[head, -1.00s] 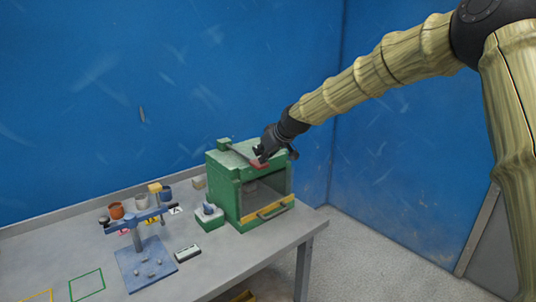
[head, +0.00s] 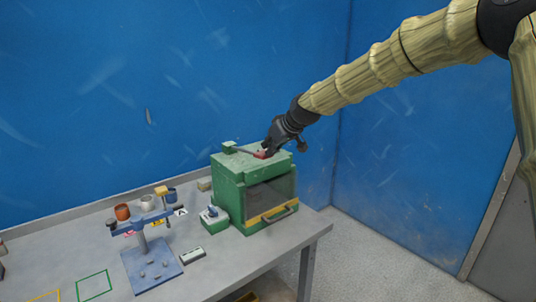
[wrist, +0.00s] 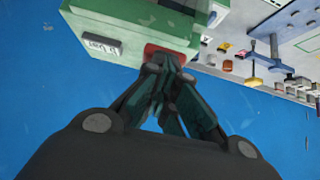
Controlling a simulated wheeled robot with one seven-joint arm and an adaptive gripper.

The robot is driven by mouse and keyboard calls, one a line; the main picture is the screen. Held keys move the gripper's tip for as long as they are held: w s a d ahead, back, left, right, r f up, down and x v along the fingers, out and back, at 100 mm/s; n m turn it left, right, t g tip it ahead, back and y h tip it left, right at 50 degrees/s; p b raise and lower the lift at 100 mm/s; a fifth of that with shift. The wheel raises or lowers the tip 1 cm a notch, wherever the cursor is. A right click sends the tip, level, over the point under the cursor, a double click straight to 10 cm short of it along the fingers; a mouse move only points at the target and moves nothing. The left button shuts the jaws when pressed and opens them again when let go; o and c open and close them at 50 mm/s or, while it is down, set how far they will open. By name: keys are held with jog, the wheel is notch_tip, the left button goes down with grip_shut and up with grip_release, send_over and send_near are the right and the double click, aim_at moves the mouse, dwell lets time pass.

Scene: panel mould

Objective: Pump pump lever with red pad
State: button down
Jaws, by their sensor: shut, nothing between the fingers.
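The pump lever (head: 243,150) runs across the top of a green box-shaped machine (head: 228,190), from a small green block at its back left. The red pad (head: 260,155) is at the lever's free end. My gripper (head: 268,149) is shut and empty, pointing down, with its fingertips at the pad. In the wrist view the shut fingertips (wrist: 165,72) overlap the red pad (wrist: 152,50) and hide part of it. I cannot tell whether they touch it or hover just above.
The machine's front has a dark panel (head: 270,194) and a yellow bar with a handle (head: 272,214). Left of it stand a small green-and-white unit (head: 214,219), a blue stand (head: 150,268) and several cups. The blue wall is close behind the table; grey floor lies right.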

jog(key=b+v, duration=0.2)
jog(key=v, duration=0.6)
jog(key=shift+s+d, duration=0.15)
jog(key=shift+d, duration=0.1)
jog(key=shift+r, duration=0.1)
dwell(1.8)
